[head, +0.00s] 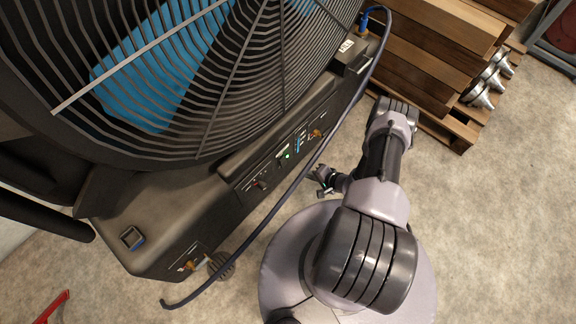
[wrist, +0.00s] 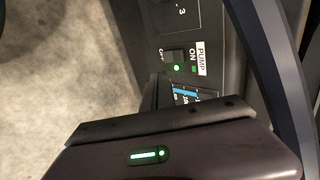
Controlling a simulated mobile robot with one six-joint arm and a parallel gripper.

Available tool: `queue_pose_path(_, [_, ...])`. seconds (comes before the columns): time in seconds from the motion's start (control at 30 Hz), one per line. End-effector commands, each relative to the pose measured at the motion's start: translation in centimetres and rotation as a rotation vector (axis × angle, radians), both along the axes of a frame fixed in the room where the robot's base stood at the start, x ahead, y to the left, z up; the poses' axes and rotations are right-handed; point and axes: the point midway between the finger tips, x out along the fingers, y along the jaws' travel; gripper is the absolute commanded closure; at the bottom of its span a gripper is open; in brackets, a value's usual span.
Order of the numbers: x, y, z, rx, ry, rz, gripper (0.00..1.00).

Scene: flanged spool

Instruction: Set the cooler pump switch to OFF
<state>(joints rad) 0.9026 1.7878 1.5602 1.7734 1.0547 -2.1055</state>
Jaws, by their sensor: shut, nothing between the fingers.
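The cooler (head: 150,215) is a large black fan unit, with a control panel along its lower front. In the wrist view the dark pump switch (wrist: 173,55) sits between an ON label and a partly readable OFF label, beside the word PUMP. A green light (wrist: 177,68) glows next to it, and a lit green light (head: 287,155) also shows on the panel in the head view. The rocker's tilt is too small to tell. My gripper (head: 322,180) is shut and empty, just off the panel. In the wrist view its dark fingers reach close to the switch area.
A dark blue hose (head: 285,192) loops across the panel front, close to my gripper, and shows large in the wrist view (wrist: 270,70). Other knobs and switches sit along the panel. Stacked wooden boards (head: 430,50) stand at the upper right.

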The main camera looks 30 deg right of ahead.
Motion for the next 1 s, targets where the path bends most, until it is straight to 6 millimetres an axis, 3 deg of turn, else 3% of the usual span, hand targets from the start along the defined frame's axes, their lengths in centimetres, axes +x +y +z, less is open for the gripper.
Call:
queue_pose_path(0.17, [1.4,0.6,-1.8,-0.001,-0.001,0.006,1.00])
queue_pose_path(0.53, [7.0,2.6,-7.5,-0.001,-0.001,0.004,1.00])
queue_pose_path(0.73, [9.7,3.6,-8.0,0.000,-0.001,0.005,1.00])
queue_pose_path(1.0, [10.5,3.8,-8.0,0.001,-0.001,0.001,1.00])
